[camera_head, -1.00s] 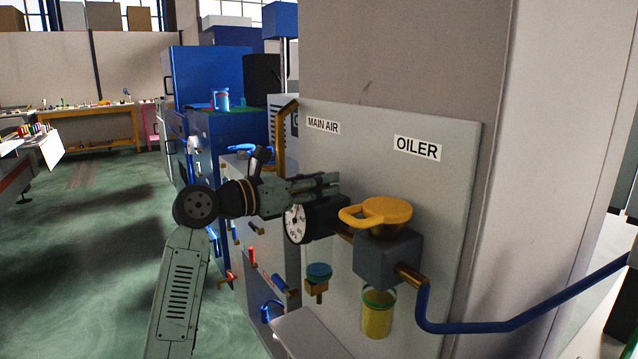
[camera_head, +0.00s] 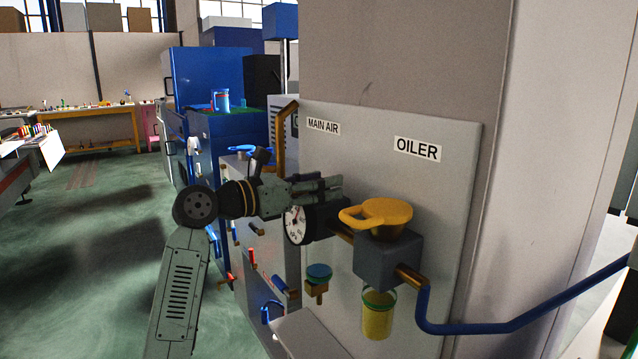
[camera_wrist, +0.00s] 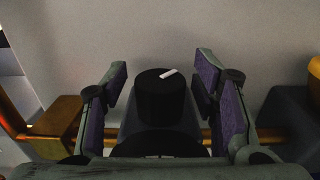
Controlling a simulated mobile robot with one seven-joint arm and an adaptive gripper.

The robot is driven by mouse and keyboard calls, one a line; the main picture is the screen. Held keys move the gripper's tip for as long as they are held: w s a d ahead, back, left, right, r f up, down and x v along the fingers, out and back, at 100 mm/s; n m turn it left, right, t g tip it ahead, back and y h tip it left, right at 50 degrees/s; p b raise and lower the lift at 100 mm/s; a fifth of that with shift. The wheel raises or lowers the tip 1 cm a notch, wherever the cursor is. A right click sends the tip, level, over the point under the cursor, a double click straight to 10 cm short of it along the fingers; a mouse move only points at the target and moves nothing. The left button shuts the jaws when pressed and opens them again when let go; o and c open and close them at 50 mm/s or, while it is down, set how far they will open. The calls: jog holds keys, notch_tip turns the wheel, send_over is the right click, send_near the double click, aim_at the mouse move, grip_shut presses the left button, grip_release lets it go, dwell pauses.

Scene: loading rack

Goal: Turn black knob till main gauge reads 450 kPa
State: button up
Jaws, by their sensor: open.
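The black knob (camera_wrist: 160,97) with a white pointer mark shows in the wrist view, standing between the two fingers of my open gripper (camera_wrist: 162,95). Gaps show on both sides of the knob, so the fingers look apart from it. In the head view my gripper (camera_head: 318,188) is at the regulator on the grey panel, and it hides the knob there. The main gauge (camera_head: 296,225) has a white dial in a black round case just below my gripper. Its dial is seen at a steep angle, and its reading is too small to tell.
To the right is the oiler block (camera_head: 388,259) with a yellow ring-handled cap (camera_head: 376,213) and a yellow bowl (camera_head: 378,313). A copper pipe (camera_wrist: 50,118) runs to a brass block at left. Open floor lies left.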

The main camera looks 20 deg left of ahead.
jog(key=v, duration=1.2)
